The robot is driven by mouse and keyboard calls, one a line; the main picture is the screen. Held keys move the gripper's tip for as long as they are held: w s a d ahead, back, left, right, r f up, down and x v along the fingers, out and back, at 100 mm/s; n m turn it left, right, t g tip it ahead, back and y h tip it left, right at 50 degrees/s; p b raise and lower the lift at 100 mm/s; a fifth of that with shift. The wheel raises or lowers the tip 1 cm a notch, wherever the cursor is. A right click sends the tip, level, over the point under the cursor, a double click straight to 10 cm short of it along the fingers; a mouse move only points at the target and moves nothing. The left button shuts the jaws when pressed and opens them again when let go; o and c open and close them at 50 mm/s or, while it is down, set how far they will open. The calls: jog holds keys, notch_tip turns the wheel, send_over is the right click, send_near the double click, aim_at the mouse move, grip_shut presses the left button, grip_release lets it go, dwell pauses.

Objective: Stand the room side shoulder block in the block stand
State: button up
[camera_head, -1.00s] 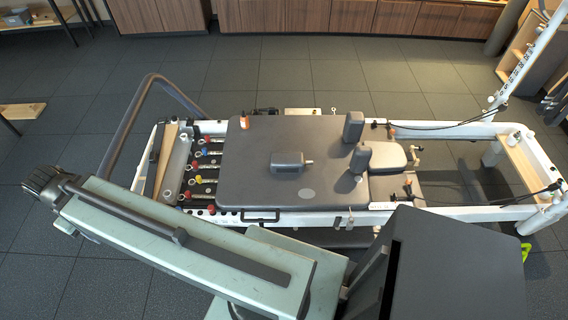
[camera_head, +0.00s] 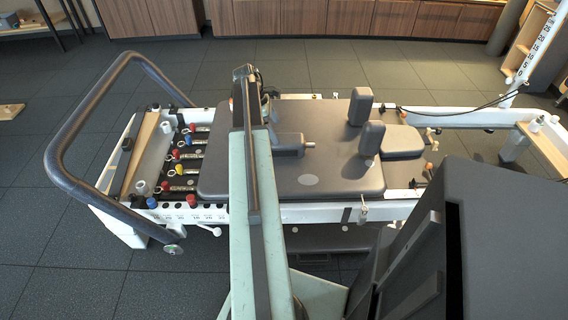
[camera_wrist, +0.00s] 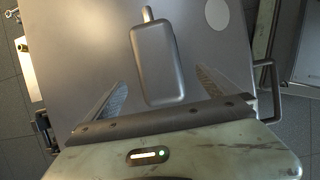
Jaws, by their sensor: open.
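A dark grey padded block (camera_head: 289,144) with a short metal peg lies on the reformer's flat carriage (camera_head: 325,180), partly hidden by my arm in the head view. In the wrist view the block (camera_wrist: 157,62) lies ahead, between the lines of my fingers, its peg pointing away. My gripper (camera_wrist: 160,78) is open and empty, its two fingers spread wider than the block. In the head view my gripper (camera_head: 254,92) is over the carriage's left part. Two similar blocks, a far one (camera_head: 360,106) and a near one (camera_head: 369,139), stand upright at the carriage's right. I cannot pick out the block stand.
A grey headrest (camera_head: 402,141) is right of the upright blocks. A curved dark bar (camera_head: 62,130) rises at the left end, beside coloured spring ends (camera_head: 180,155). A carriage handle (camera_wrist: 268,92) shows at right in the wrist view. Open floor lies at the left.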

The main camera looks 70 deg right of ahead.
aim_at(285, 140)
jog(key=shift+s+d+f, duration=0.25)
jog(key=shift+s+d, duration=0.3)
jog(key=shift+s, duration=0.35)
jog(key=b+x, duration=0.7)
jog(key=x, duration=0.1)
jog(key=shift+w+a+f, duration=0.1)
jog(key=shift+w+a, duration=0.05)
jog(key=shift+w, duration=0.15)
jog(key=shift+c, duration=0.3)
jog(key=c, duration=2.1)
